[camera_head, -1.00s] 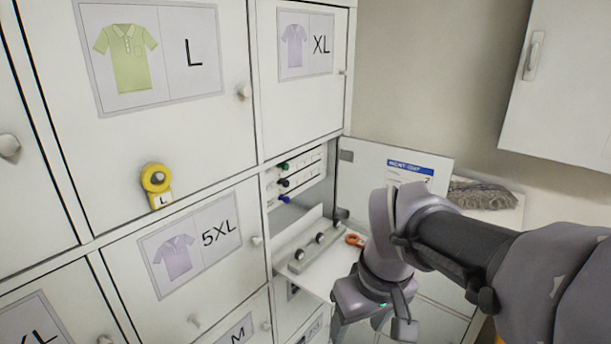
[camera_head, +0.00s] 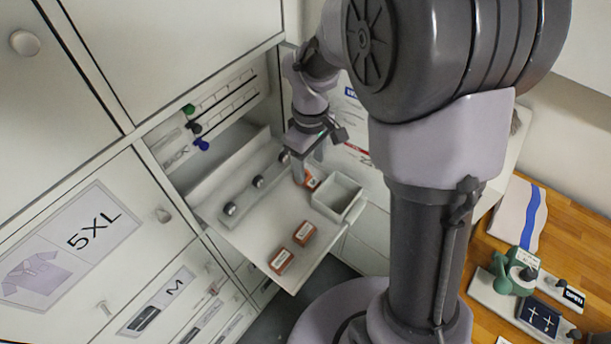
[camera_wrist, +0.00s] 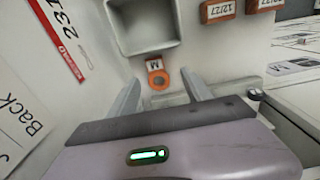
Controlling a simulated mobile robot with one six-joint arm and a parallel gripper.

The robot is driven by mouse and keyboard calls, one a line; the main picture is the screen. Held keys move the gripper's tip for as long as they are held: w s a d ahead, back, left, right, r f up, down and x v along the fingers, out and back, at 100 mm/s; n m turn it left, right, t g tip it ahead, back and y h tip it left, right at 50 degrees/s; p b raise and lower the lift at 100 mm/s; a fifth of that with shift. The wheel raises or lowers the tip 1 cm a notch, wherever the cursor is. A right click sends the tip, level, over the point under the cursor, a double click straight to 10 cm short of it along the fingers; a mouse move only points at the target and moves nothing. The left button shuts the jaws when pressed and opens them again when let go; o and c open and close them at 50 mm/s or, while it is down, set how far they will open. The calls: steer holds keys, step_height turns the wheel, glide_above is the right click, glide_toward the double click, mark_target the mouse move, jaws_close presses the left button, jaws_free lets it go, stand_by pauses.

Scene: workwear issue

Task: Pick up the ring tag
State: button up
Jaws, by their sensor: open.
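An orange ring tag (camera_wrist: 158,80) with a white label marked M lies on a pale surface in the wrist view. In the head view it is a small orange patch (camera_head: 313,179) on the fold-down shelf (camera_head: 265,230), partly hidden by my gripper (camera_head: 309,174). My gripper is open, pointing down over the shelf. In the wrist view my gripper's fingers (camera_wrist: 162,84) stand on either side of the tag, with nothing held. I cannot tell how far above the shelf the tips are.
A white open bin (camera_head: 338,197) stands right beside the tag. Two orange-red labelled blocks (camera_head: 293,246) lie near the shelf's front edge. A printed sheet (camera_wrist: 30,100) shows at left in the wrist view.

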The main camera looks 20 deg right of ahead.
mark_target(310, 180)
steer(key=f, duration=0.4)
steer(key=w+f, duration=0.1)
steer(key=f, duration=0.1)
steer(key=shift+d+f+b, duration=0.25)
steer(key=shift+f+b, duration=0.15)
steer(key=shift+s+r, duration=0.1)
steer(key=shift+s, duration=0.05)
steer(key=shift+c, duration=0.5)
jaws_close()
